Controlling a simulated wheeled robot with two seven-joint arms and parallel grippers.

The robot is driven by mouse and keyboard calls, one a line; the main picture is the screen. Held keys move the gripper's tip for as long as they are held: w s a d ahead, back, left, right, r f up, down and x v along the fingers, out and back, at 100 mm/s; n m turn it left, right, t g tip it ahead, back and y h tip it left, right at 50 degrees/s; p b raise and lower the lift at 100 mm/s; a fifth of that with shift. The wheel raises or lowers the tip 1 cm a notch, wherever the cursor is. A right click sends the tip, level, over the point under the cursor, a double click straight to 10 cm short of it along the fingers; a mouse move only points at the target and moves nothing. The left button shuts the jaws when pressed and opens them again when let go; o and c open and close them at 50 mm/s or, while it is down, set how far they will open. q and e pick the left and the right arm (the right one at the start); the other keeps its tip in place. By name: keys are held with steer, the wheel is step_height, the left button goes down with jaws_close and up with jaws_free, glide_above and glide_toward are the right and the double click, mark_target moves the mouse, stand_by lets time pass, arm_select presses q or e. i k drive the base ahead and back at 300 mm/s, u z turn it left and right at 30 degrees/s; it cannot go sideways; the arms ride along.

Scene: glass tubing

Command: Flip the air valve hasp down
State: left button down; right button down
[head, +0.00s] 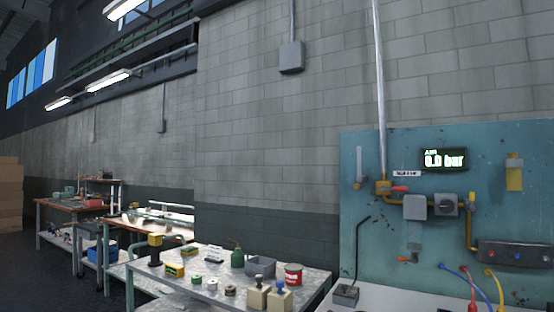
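The air panel (375,145) is a teal board on the wall at the right of the head view. A yellow valve body (383,187) sits where the grey vertical pipe meets the board. A small red piece (400,189) sticks out to the right of it, roughly level. I cannot tell whether this red piece is the hasp or a handle. A small white label (407,174) hangs just above, too small to read surely. A green display (443,159) reads 0.0 bar. Neither of my grippers is in view.
A grey box (415,207) and a dark knob box (446,204) are beside the valve. Below are another orange-red handle (408,260) and coloured hoses (470,285). A bench (215,257) with cans and blocks stands left of the panel.

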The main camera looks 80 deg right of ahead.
mark_target(359, 178)
steer(key=u, duration=0.1)
steer(key=k, duration=1.45)
steer(key=z, duration=1.45)
